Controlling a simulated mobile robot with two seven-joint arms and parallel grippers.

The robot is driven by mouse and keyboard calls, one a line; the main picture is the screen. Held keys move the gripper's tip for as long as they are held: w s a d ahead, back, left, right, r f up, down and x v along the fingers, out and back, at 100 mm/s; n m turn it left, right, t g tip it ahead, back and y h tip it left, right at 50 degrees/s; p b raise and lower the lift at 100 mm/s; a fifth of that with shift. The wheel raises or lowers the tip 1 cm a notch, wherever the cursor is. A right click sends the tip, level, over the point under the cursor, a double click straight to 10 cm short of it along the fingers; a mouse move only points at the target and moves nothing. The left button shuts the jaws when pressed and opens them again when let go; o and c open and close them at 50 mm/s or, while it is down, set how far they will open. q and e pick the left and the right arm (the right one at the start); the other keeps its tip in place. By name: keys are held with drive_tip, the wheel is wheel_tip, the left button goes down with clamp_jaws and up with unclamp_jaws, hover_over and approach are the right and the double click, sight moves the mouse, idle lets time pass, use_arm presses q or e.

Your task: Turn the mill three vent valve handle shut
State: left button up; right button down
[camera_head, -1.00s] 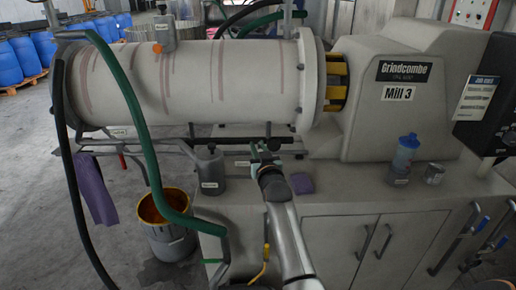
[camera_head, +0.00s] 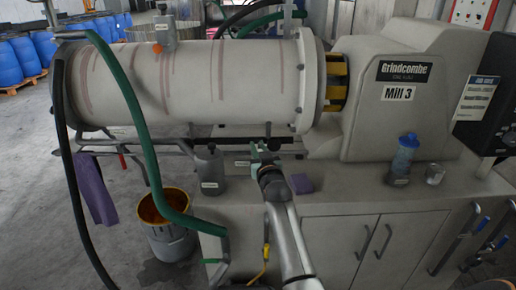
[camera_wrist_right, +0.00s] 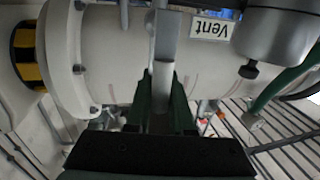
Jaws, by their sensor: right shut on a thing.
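My right gripper (camera_head: 266,150), with green fingers, reaches up to the fittings below the drum's right end. In the right wrist view, a grey metal handle bar (camera_wrist_right: 165,45) stands between the green fingers of the gripper (camera_wrist_right: 162,105), which are shut on it. The gripper hides much of the handle in the head view. My left gripper is not in view.
A grey bottle (camera_head: 209,170) stands left of my right gripper. A blue-lidded shaker (camera_head: 403,158) and a small can (camera_head: 435,174) stand on the bench. A green hose (camera_head: 135,110) hangs at the left above a bucket (camera_head: 168,240).

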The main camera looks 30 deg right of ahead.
drive_tip(key=shift+d, duration=0.1)
use_arm(q)
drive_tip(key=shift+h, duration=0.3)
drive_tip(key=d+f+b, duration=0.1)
drive_tip(key=b, duration=0.1)
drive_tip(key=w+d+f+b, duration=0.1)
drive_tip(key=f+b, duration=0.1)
drive_tip(key=b, duration=0.1)
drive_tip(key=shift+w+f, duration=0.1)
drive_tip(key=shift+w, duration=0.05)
use_arm(e)
drive_tip(key=s+d+f+m+h, duration=0.1)
drive_tip(key=d+f+m+h, duration=0.1)
drive_tip(key=m, duration=0.8)
drive_tip(key=s+d+f+m+h, duration=0.2)
drive_tip(key=d+f+m, duration=0.1)
drive_tip(key=m, duration=0.7)
drive_tip(key=shift+s+d+f+h, duration=0.25)
drive_tip(key=shift+d+h, duration=0.05)
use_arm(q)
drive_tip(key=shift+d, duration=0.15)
use_arm(e)
drive_tip(key=shift+m, duration=0.3)
